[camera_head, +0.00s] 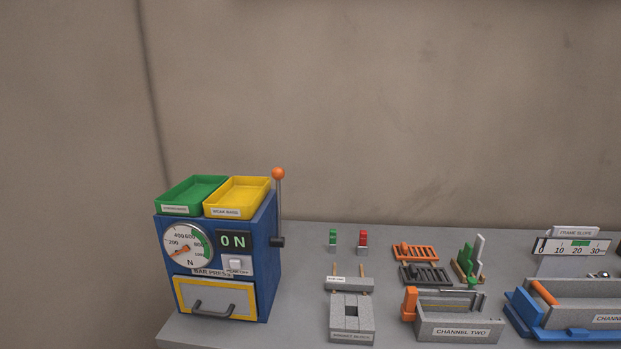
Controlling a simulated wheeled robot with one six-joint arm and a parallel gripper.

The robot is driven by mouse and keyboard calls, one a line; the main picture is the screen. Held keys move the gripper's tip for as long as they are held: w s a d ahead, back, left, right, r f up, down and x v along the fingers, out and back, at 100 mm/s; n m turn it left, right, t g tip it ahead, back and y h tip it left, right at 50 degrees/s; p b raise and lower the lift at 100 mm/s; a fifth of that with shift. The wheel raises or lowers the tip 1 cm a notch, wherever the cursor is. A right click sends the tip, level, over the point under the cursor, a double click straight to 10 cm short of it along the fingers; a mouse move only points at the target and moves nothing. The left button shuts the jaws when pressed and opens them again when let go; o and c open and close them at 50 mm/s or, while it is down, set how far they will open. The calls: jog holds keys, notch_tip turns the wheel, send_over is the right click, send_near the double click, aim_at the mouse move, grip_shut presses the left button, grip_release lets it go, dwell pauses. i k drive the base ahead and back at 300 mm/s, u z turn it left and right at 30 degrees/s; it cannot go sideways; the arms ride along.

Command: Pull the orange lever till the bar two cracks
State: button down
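The blue bar press (265,262) stands at the left end of the grey bench. Its lever has an orange knob (278,173) on a thin upright metal rod (280,210), which meets a dark pivot at the press's right side. The round dial (188,246) has its needle near the low end, and the display (234,241) reads 0 N. A grey bar (349,285) with a small label, too small to read surely, lies behind the bonnet block. The yellow-edged front drawer or door (215,298) is shut. My gripper is not in view.
A green tray (190,210) and a yellow tray (237,211) sit on top of the press. A grey block (352,336), the channel two trough (460,334) and orange and black racks stand to the right. Bare bench (300,290) lies between press and block.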

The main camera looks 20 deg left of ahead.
aim_at(278, 173)
jog(key=u, duration=0.35)
jog(key=i, duration=0.9)
jog(key=u, duration=0.5)
